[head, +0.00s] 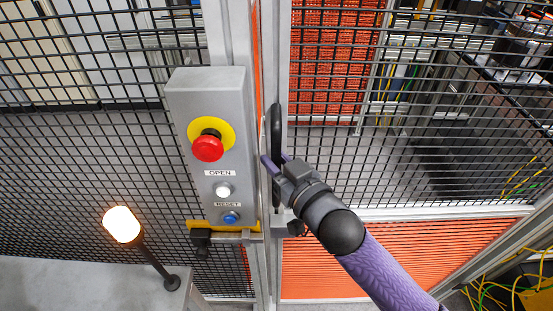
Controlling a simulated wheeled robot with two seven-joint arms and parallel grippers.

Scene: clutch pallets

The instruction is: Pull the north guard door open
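The guard door (430,214) is a grey-framed mesh panel with an orange lower part, to the right of the post. It stands in line with the post or nearly so; I cannot tell whether it is slightly ajar. Its black upright handle (277,118) is on the left edge of its frame. My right gripper (276,161) is at the middle of the handle, with its purple-tipped fingers on either side of it. Whether the fingers press on the handle is too small to tell. My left gripper is not in view.
A grey control box (178,103) on the post carries a red stop button (207,148), a white OPEN button (222,189) and a blue RESET button (231,217). A lit lamp (122,224) stands at lower left. Yellow cables (490,292) lie at lower right.

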